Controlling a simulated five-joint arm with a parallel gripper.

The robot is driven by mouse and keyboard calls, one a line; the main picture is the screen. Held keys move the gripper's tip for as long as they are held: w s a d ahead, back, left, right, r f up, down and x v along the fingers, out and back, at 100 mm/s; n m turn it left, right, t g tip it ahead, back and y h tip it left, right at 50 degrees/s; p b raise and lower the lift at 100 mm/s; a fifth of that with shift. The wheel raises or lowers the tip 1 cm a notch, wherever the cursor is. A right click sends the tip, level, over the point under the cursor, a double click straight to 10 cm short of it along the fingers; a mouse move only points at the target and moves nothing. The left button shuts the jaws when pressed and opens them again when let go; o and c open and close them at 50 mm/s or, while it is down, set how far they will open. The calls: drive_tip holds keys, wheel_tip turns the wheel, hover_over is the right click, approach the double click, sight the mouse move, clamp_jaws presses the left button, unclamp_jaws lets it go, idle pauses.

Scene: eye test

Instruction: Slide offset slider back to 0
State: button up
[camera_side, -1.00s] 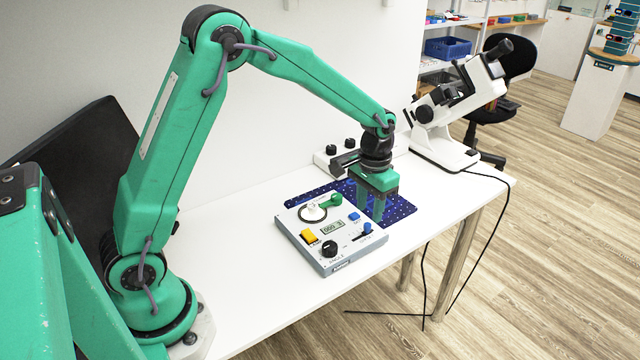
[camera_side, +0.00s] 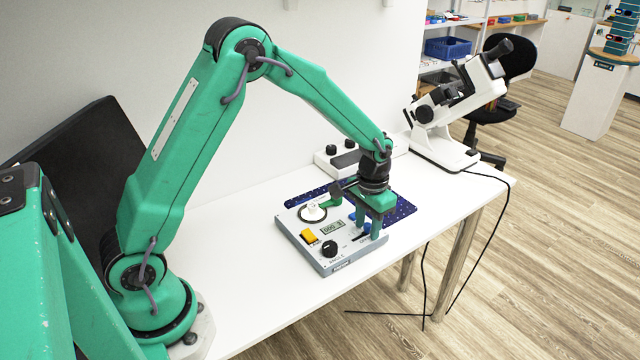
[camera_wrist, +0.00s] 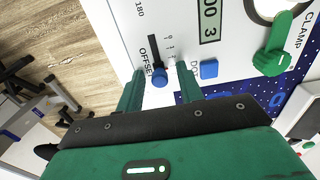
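The offset slider's round blue knob (camera_wrist: 160,78) sits at the near end of its dark slot (camera_wrist: 153,50) in the wrist view, beside the OFFSET label. The small scale marks beside the slot are hard to read. My gripper (camera_wrist: 160,71) is open, with one green finger on each side of the knob and gaps between. In the side view my gripper (camera_side: 368,230) is low over the right part of the grey control box (camera_side: 352,262), and its fingers mostly hide the knob. The display (camera_wrist: 209,18) shows digits ending in 3.
A blue button (camera_wrist: 208,69) lies just right of the right finger. A green clamp lever (camera_wrist: 274,58) is farther right. A white microscope-like instrument (camera_side: 440,148) stands at the table's far end.

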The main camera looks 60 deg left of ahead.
sight(355, 239)
clamp_jaws()
drive_tip(key=shift+s+f, duration=0.1)
drive_tip(key=shift+s, duration=1.7)
idle(0.5)
drive_tip(key=shift+o, duration=0.5)
unclamp_jaws()
drive_tip(key=shift+w+r, duration=0.1)
drive_tip(key=shift+r, duration=0.15)
drive_tip(key=shift+r, duration=2.85)
